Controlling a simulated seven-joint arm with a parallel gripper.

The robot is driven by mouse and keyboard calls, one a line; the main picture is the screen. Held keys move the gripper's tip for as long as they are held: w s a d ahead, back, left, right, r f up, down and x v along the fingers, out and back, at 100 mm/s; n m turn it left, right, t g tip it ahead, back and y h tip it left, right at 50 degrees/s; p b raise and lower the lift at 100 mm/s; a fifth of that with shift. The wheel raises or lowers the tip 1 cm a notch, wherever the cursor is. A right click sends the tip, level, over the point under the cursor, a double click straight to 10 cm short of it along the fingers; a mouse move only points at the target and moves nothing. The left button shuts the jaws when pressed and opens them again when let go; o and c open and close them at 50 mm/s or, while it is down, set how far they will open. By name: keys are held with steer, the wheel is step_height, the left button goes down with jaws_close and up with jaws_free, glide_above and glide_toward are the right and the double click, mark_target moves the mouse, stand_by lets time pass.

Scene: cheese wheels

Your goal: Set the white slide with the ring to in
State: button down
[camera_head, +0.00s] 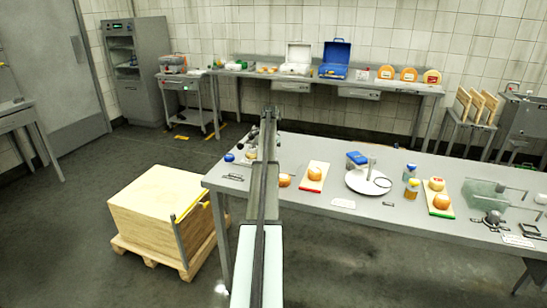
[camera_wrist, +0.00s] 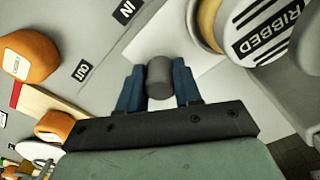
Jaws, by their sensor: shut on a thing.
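In the wrist view my gripper (camera_wrist: 159,88) has its two blue fingers on either side of a dark grey cylindrical knob (camera_wrist: 159,72), shut on it. A white flat piece (camera_wrist: 175,30) lies under and beyond the knob; it looks like the slide. I cannot make out a ring, and the fingers hide part of the knob. A black IN label (camera_wrist: 126,11) lies left of the white piece at the top. In the head view my arm hides the slide.
A round RIBBED label (camera_wrist: 268,28) on a cylindrical thing stands close right of the fingers. An orange cheese wheel (camera_wrist: 28,57) is at the left. In the head view the long table (camera_head: 330,222) holds a white scale plate (camera_head: 362,184), boards and jars. A wooden crate (camera_head: 150,215) stands left.

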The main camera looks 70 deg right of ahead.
steer(key=shift+w, duration=1)
steer(key=c, duration=0.8)
jaws_free()
step_height(320, 180, up, 14)
steer(key=shift+f, duration=0.1)
